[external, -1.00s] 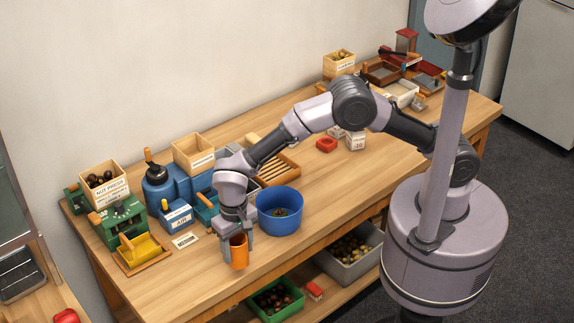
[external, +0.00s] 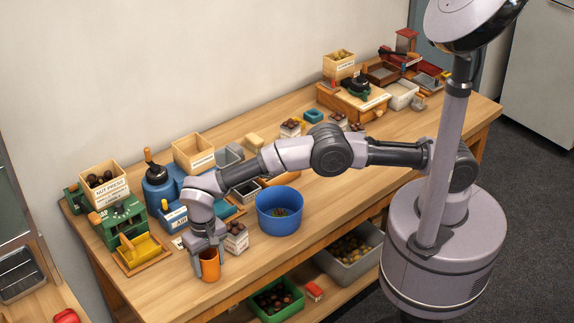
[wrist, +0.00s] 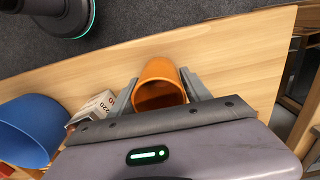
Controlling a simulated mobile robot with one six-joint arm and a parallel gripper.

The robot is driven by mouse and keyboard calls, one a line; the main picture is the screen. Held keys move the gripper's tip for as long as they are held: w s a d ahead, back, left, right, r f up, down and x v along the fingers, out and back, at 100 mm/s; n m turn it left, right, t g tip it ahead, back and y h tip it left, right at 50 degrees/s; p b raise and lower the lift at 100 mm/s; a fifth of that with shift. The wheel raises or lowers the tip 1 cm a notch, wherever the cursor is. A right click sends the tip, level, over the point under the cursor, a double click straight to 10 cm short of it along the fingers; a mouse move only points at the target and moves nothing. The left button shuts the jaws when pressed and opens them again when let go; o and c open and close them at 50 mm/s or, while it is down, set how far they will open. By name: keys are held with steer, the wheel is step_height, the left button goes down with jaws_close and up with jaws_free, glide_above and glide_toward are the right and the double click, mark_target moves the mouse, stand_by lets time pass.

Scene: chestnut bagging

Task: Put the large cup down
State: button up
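The large cup is orange (external: 209,267) and stands upright near the front left edge of the wooden table. My gripper (external: 208,259) points down with a finger on each side of it, shut on the cup. In the wrist view the cup (wrist: 158,72) lies between the two grey fingers of my gripper (wrist: 160,90), its open mouth towards the camera. The cup looks empty. I cannot tell whether its base touches the table.
A white carton of chestnuts (external: 236,238) stands just right of my gripper, with a blue bowl (external: 279,213) beyond it. A yellow tray (external: 142,255) and green press (external: 120,218) are to the left.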

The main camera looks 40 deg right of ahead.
steer(key=shift+o, duration=1.3)
step_height(320, 180, up, 12)
steer(key=r+p, duration=0.1)
steer(key=p, duration=0.3)
steer(key=w+d+r+y, duration=0.1)
steer(key=w+d+r, duration=0.2)
steer(key=d+r, duration=0.35)
steer(key=w+d+r+m+t, duration=0.1)
steer(key=w+d+r, duration=0.2)
steer(key=d+r, duration=0.35)
steer(key=w+d+r+y, duration=0.1)
steer(key=w+d+r, duration=0.35)
steer(key=d, duration=0.35)
steer(key=s+d+r+m+t, duration=0.15)
steer(key=s+d, duration=0.25)
steer(key=d, duration=0.4)
steer(key=s+d+r+t, duration=0.1)
steer(key=s+d+r, duration=0.1)
steer(key=s+d, duration=0.45)
steer(key=s+d+r+m+t, duration=0.1)
steer(key=s+d+r, duration=0.1)
steer(key=d, duration=0.8)
steer(key=s+d+f+t, duration=0.1)
steer(key=s+d+f, duration=0.3)
steer(key=s, duration=0.4)
steer(key=shift+s+d+f+m, duration=0.15)
steer(key=shift+d+f+m, duration=0.25)
steer(key=shift+d, duration=0.45)
